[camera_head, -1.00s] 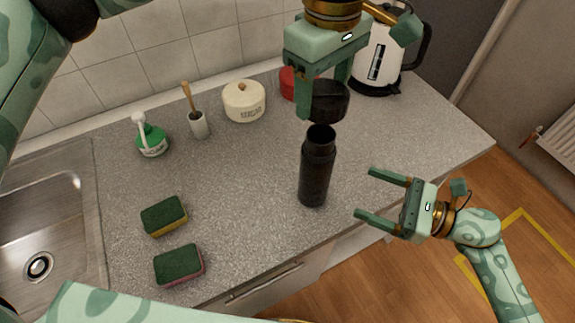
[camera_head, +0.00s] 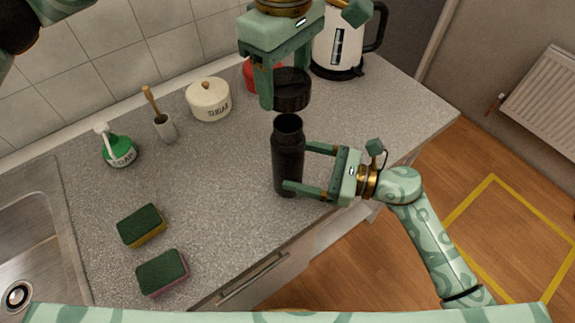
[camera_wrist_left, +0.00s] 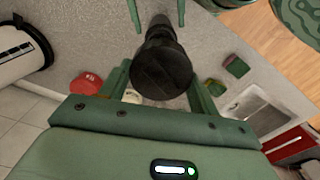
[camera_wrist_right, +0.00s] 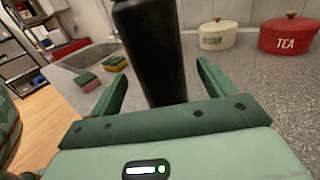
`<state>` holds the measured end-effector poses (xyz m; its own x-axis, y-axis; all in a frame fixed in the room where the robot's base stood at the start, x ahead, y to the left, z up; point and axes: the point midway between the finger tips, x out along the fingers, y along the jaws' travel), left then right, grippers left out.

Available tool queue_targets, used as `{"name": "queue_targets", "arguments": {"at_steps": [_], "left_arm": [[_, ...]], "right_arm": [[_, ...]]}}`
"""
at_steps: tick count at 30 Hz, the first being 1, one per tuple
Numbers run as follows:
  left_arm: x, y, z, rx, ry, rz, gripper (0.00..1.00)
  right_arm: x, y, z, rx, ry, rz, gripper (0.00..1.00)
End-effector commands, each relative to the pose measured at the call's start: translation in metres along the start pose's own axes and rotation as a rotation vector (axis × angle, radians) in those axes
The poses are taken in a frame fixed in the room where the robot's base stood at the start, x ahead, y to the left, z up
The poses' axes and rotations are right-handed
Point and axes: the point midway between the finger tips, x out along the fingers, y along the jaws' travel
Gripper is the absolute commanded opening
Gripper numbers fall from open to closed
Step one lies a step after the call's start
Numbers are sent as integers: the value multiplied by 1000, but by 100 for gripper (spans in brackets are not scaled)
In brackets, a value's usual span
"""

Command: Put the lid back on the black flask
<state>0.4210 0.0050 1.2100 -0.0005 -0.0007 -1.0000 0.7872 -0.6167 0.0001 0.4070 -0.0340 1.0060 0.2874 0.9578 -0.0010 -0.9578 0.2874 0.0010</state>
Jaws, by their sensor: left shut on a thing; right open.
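The black flask (camera_head: 286,160) stands upright and open-topped on the counter. My left gripper (camera_head: 279,92) is shut on the round black lid (camera_head: 292,92) and holds it just above the flask's mouth, with a small gap in the head view. The lid also shows large in the left wrist view (camera_wrist_left: 161,72), where it hides much of the flask. My right gripper (camera_head: 298,168) is open, its two fingers reaching to either side of the flask's body. In the right wrist view the flask (camera_wrist_right: 152,50) stands between the spread fingers; I cannot tell if they touch it.
A white kettle (camera_head: 338,42), a red tea pot (camera_wrist_right: 287,36) and a cream sugar pot (camera_head: 208,100) stand at the back. A soap bottle (camera_head: 119,150), a brush holder (camera_head: 165,128) and two sponges (camera_head: 141,226) are left of the flask. The counter (camera_head: 225,190) between is clear.

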Motion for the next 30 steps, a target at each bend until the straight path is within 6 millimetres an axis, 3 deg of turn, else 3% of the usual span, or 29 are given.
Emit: {"name": "queue_targets", "arguments": {"at_steps": [6, 18, 25, 30], "left_arm": [[0, 0, 0, 0, 0, 0, 40], [0, 0, 0, 0, 0, 0, 40], [0, 0, 0, 0, 0, 0, 40], [11, 0, 0, 1, 0, -2, 40]], "right_arm": [[24, 0, 0, 1, -1, -1, 82], [30, 0, 0, -1, 1, -1, 82], [29, 0, 0, -1, 1, -1, 18], [29, 0, 0, 0, 1, -1, 15]]}}
